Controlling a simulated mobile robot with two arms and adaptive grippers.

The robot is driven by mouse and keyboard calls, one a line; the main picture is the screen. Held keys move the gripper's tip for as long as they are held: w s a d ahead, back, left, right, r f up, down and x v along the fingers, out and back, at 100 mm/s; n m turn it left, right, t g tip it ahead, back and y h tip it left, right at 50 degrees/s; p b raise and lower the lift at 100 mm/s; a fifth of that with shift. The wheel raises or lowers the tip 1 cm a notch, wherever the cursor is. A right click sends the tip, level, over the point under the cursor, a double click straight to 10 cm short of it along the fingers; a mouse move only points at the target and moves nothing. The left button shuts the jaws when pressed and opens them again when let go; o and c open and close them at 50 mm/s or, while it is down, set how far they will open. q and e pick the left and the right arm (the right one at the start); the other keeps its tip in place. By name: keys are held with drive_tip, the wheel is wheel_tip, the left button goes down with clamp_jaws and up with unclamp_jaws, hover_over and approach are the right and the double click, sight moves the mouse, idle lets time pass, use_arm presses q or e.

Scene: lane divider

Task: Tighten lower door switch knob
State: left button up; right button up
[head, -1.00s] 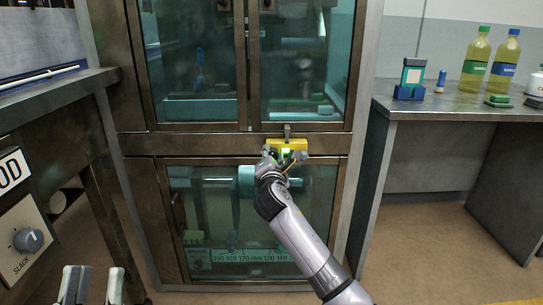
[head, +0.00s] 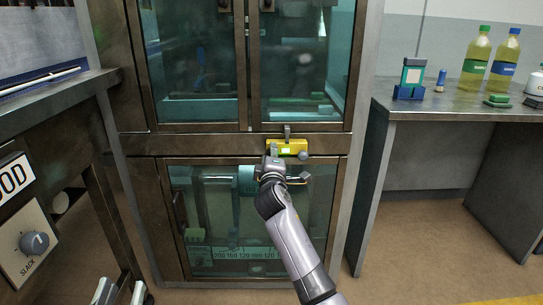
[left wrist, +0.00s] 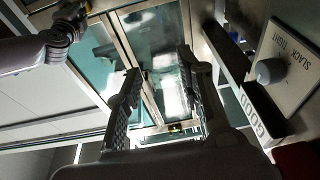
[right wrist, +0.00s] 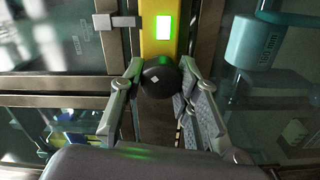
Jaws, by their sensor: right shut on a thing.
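The yellow door switch (head: 294,145) is on the cabinet's cross rail, between the upper and lower doors. It also shows in the right wrist view (right wrist: 158,50), with a lit green window (right wrist: 163,27). Its dark round knob (right wrist: 158,77) has a pale square mark on its face. My right gripper (right wrist: 156,95) is shut on the knob, one finger on each side. In the head view this gripper (head: 288,168) is just below the yellow body. My left gripper (head: 121,293) is low at the left, far from the switch; its fingers are apart and empty in the left wrist view (left wrist: 160,88).
The lower glass door (head: 220,215) has teal parts behind it. A bench with a slack dial (head: 34,242) stands at the left. A grey table (head: 460,115) at the right holds bottles and small items. The floor between cabinet and table is clear.

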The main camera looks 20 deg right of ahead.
drive_tip(key=m, duration=0.4)
drive_tip(key=shift+f+m, duration=0.15)
drive_tip(key=shift+m, duration=0.15)
use_arm(q)
drive_tip(key=shift+s+d+r+t+h+b, duration=0.1)
drive_tip(key=shift+s+r+t+h+b, duration=0.1)
drive_tip(key=shift+r+t, duration=0.4)
drive_tip(key=shift+s+d+r+t+h+b, duration=0.1)
drive_tip(key=shift+s+r+t+h, duration=0.1)
drive_tip(key=shift+r, duration=0.65)
use_arm(e)
drive_tip(key=shift+m, duration=1.6)
use_arm(q)
drive_tip(key=shift+a, duration=0.1)
drive_tip(key=shift+f, duration=0.15)
use_arm(e)
drive_tip(key=shift+f, duration=0.1)
drive_tip(key=o, duration=0.8)
drive_tip(key=shift+s, duration=0.1)
drive_tip(key=o, duration=0.4)
drive_tip(key=shift+r, duration=0.2)
use_arm(q)
drive_tip(key=shift+s, duration=0.1)
use_arm(e)
drive_tip(key=shift+r, duration=0.1)
